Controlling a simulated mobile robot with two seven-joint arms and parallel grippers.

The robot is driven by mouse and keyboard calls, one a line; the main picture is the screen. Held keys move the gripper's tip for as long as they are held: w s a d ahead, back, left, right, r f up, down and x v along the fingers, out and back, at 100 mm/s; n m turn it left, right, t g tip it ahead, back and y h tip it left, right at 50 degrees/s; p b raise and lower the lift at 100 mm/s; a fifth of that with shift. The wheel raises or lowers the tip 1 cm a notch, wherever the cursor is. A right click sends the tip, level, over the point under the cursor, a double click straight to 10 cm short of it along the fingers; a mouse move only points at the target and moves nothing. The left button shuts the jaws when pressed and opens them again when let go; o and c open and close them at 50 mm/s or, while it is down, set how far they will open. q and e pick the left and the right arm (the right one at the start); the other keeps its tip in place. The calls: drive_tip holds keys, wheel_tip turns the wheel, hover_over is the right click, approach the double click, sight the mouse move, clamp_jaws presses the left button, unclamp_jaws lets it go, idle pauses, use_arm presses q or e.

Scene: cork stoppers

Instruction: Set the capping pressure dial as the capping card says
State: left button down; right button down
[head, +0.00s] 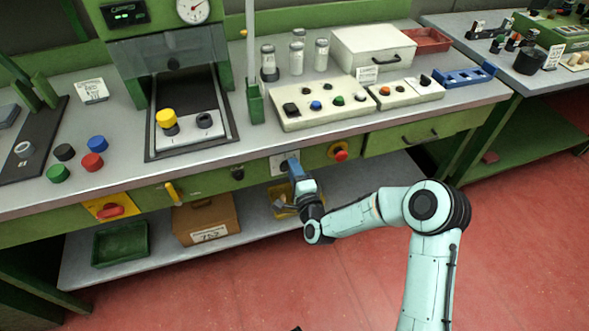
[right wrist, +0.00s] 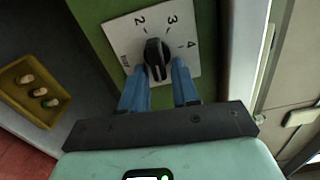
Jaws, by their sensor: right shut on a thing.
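In the head view the plate (head: 279,166) is on the green bench front, partly covered by my gripper. My right gripper (head: 292,163) has its blue fingers on either side of the knob, shut on it. It also shows in the right wrist view (right wrist: 160,82). I cannot tell exactly which mark the knob points to. A small white card (head: 93,90) lies on the bench at left, its print unreadable.
A red knob (head: 341,155) on a yellow plate is right of the dial. A yellow lever (head: 173,193) and a red switch (head: 111,210) are further left. Below, the shelf holds a yellow tray (right wrist: 34,91) with corks and a brown box (head: 206,217).

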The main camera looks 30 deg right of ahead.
use_arm(q)
drive_tip(key=shift+s+r, duration=0.1)
drive_tip(key=shift+s, duration=0.05)
use_arm(e)
drive_tip(key=shift+a+f+m, duration=0.1)
drive_tip(key=shift+a+m, duration=0.05)
drive_tip(key=shift+m, duration=0.35)
drive_tip(key=c, duration=1.1)
unclamp_jaws()
use_arm(q)
drive_tip(key=shift+s+d+r+g+p, duration=0.25)
drive_tip(key=shift+s+r+p, duration=0.15)
drive_tip(key=shift+s, duration=0.1)
drive_tip(key=shift+s+d+r+g+p, duration=0.15)
drive_tip(key=shift+s+d+r+p, duration=0.1)
drive_tip(key=shift+s+r+p, duration=0.15)
use_arm(e)
drive_tip(key=v, duration=1.3)
drive_tip(key=shift+s, duration=0.2)
